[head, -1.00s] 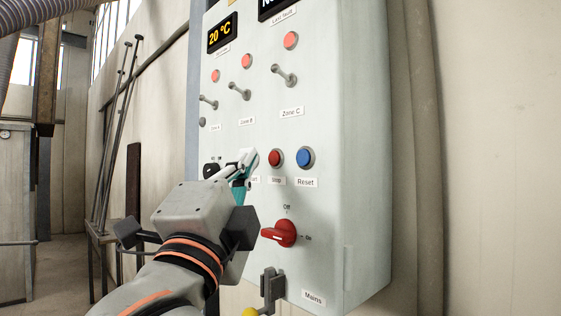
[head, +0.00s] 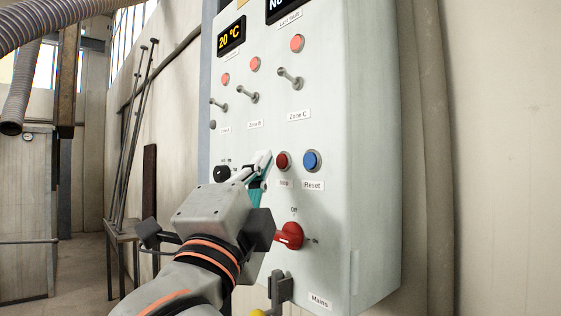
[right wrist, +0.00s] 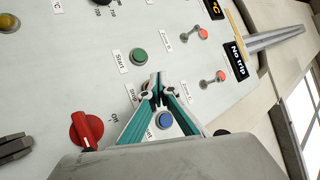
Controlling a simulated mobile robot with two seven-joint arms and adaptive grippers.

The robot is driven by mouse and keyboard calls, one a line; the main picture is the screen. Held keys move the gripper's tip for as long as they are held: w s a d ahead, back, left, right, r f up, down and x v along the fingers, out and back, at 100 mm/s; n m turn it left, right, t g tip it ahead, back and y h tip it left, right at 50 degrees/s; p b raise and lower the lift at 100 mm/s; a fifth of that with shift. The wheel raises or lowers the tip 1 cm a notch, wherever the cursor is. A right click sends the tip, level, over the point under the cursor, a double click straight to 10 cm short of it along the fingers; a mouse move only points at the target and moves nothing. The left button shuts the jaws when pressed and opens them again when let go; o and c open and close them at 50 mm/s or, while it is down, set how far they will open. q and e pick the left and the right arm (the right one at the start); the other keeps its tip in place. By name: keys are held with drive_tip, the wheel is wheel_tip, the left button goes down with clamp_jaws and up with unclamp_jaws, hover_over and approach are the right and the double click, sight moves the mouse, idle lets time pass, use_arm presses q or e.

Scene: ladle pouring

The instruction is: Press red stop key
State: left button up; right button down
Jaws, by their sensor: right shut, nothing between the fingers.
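The red stop key (head: 282,161) is a round button in a metal ring on the pale control panel (head: 370,130), left of the blue Reset key (head: 312,161). My right gripper (head: 265,157) is shut and empty, its tips just left of the stop key in the head view. Whether they touch the panel I cannot tell. In the right wrist view the shut tips (right wrist: 157,84) cover most of the stop key. There the blue Reset key (right wrist: 166,120) shows between the fingers, and the green Start key (right wrist: 138,55) is clear of them.
A red rotary Mains switch (head: 289,236) sits below the keys. A black selector (head: 222,173) lies left of my gripper. Zone toggles (head: 290,79) and red lamps (head: 297,43) are higher up. Metal rods (head: 133,140) lean on the wall at left.

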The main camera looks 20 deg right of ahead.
drive_tip(key=shift+d, duration=0.15)
idle(0.7)
drive_tip(key=shift+w+d+p, duration=0.15)
drive_tip(key=shift+d+p, duration=0.15)
drive_tip(key=shift+p, duration=0.1)
drive_tip(key=shift+w+d+p, duration=0.15)
drive_tip(key=shift+d+p, duration=0.15)
drive_tip(key=shift+d, duration=0.05)
idle(0.7)
drive_tip(key=shift+a, duration=0.1)
drive_tip(key=shift+s+a+p, duration=0.3)
drive_tip(key=shift+a, duration=0.35)
